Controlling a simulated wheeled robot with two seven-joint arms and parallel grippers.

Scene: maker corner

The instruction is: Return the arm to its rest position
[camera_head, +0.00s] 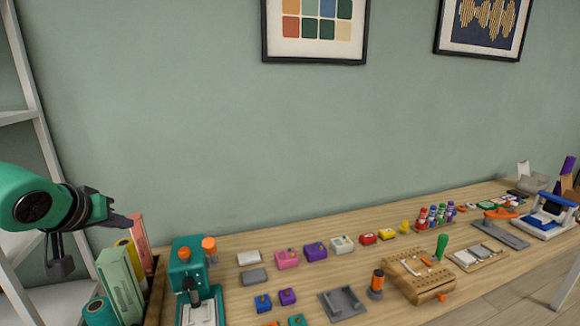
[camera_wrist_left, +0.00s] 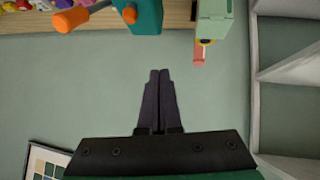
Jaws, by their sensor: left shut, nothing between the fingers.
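My left gripper (camera_head: 124,221) is at the left of the head view, raised above the left end of the workbench (camera_head: 225,296). Its arm is green with dark jaws. In the left wrist view the two dark fingers (camera_wrist_left: 157,73) lie together, shut with nothing between them. The wall is behind them in that view. My right gripper is in neither view.
A teal machine with orange knobs (camera_head: 187,265) and a bin with green boxes (camera_head: 117,280) stand at the bench's left end, near my left gripper. A white shelf (camera_head: 38,120) is at far left. Small coloured blocks and a wooden tool block (camera_head: 415,277) fill the bench.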

